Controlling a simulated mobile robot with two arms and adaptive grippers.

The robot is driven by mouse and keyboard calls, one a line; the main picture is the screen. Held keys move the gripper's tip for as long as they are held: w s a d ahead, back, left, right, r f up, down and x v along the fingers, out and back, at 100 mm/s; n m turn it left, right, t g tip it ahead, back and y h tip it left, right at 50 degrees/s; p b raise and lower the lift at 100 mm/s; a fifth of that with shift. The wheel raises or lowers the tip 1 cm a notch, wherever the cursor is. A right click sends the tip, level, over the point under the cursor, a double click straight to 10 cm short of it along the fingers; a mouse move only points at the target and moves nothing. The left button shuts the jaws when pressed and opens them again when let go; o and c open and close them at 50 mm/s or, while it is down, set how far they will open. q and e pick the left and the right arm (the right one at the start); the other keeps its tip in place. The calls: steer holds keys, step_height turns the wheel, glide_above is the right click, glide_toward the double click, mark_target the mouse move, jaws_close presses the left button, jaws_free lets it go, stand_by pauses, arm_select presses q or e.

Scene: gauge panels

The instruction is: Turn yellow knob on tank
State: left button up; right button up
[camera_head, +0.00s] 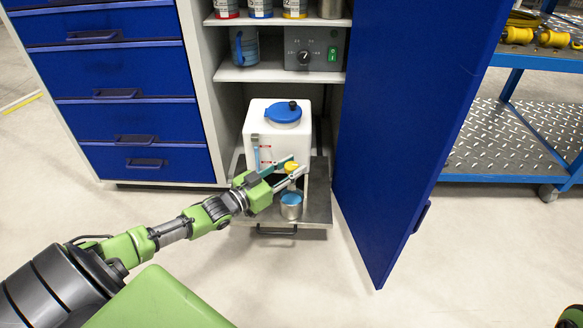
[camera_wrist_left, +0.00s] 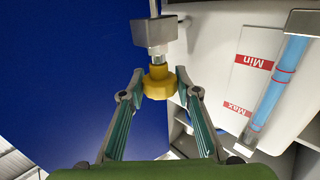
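The white tank (camera_head: 258,135) with a blue lid (camera_head: 284,113) stands on the pulled-out bottom shelf of the cabinet. Its yellow knob (camera_head: 291,167) is on the tank's front right side. The knob also shows in the left wrist view (camera_wrist_left: 158,83), under a grey metal fitting (camera_wrist_left: 154,34). My left gripper (camera_head: 297,164) is open, with one finger on each side of the knob. In the left wrist view, narrow gaps seem to show between the fingertips and the knob. My right gripper is not in view.
A small can with blue contents (camera_head: 291,204) stands below the knob on the shelf (camera_head: 318,208). The open blue door (camera_head: 400,130) is close on the right. Blue drawers (camera_head: 140,120) are on the left. A blue cart (camera_head: 510,135) stands beyond the door.

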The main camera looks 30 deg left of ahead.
arm_select(q)
steer(key=shift+o, duration=1)
steer(key=shift+s+a+f, duration=0.1)
steer(key=shift+s, duration=0.2)
steer(key=v, duration=1.1)
steer(key=shift+s, duration=0.15)
